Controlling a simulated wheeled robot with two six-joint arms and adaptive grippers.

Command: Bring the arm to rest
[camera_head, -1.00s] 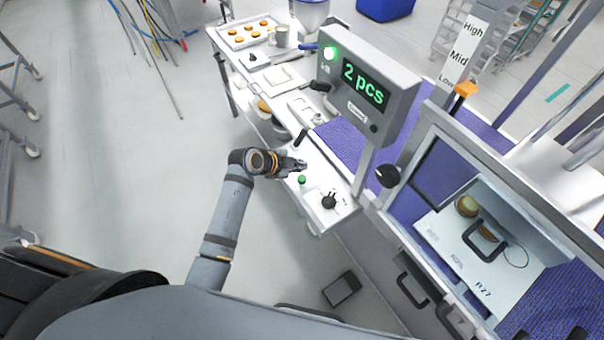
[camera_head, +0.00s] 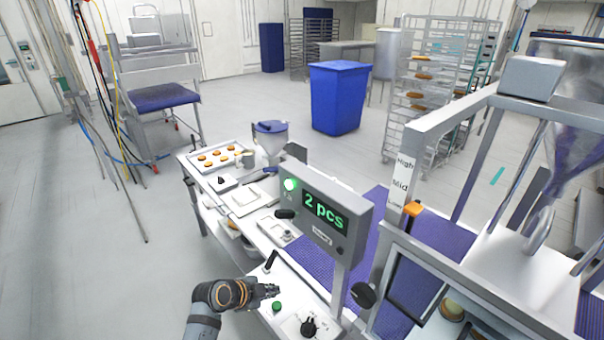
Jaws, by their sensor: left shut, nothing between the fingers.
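My left arm comes in at the bottom of the head view, with its wrist bent to the right. My left gripper (camera_head: 270,291) is shut and empty. It hangs over the near edge of the white control ledge (camera_head: 292,318), close to a green button (camera_head: 277,306) and a black knob (camera_head: 308,327). I cannot tell whether it touches the ledge. A black lever (camera_head: 270,262) stands just behind the gripper. My right arm and gripper are not in view.
A display (camera_head: 325,212) reading "2 pcs" stands right of the gripper, beside a metal-framed machine (camera_head: 398,250) with a purple belt (camera_head: 318,258). A tray of rounds (camera_head: 220,157) lies farther back on the bench. Open floor (camera_head: 110,250) lies to the left.

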